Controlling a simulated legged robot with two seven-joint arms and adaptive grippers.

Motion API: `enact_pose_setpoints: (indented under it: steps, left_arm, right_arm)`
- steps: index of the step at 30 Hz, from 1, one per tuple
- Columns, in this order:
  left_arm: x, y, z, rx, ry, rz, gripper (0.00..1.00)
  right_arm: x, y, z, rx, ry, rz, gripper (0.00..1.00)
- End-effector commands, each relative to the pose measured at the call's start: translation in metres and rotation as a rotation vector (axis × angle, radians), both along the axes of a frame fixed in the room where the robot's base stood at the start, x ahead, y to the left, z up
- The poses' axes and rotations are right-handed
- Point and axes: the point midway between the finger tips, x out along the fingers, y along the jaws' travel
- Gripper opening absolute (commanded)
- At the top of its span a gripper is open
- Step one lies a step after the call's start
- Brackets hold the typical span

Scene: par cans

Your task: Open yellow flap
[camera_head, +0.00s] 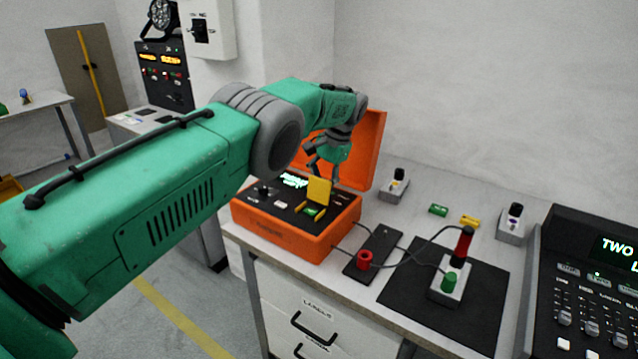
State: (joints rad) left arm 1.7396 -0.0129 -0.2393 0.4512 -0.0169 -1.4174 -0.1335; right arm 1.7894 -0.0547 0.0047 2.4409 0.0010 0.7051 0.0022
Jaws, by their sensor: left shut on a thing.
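The yellow flap (319,191) stands raised on the black panel of the orange case, with a green lit switch (313,212) showing just below it. My left gripper (324,172) is at the flap's top edge, its dark fingers partly hidden by the flap. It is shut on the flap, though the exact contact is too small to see. The orange case (283,235) is open, its lid (372,150) standing up behind the gripper. My right gripper is not in view.
My left arm crosses the view from the left. A wall stands behind.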

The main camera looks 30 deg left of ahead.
Motion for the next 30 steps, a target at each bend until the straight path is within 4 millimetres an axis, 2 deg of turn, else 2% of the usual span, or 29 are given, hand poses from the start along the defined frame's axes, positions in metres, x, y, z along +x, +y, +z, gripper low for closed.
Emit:
enact_pose_setpoints:
  steps: [1,4,5,6,23,26,30]
  left_arm:
    - [-0.003,-0.01,-0.008,-0.019,0.012,-0.004,0.0]
    - [-0.003,-0.01,-0.008,-0.019,0.012,-0.004,0.0]
    - [-0.003,-0.01,-0.009,-0.02,0.012,-0.004,0.38]
    - [-0.003,-0.01,-0.009,-0.019,0.012,-0.004,0.41]
    - [-0.001,0.0,0.0,-0.015,0.002,-0.001,0.41]
    - [0.0,-0.001,0.012,-0.015,0.0,-0.001,0.41]
    - [0.001,-0.003,0.04,-0.015,-0.002,-0.002,0.41]
  right_arm:
    - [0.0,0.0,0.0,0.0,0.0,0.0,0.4]
    - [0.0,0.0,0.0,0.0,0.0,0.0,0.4]
    - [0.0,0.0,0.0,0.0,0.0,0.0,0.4]
    - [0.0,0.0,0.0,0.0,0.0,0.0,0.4]
    - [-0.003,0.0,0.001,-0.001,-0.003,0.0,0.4]
    - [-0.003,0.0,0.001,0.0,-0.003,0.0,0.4]
    - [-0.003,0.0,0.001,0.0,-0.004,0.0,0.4]
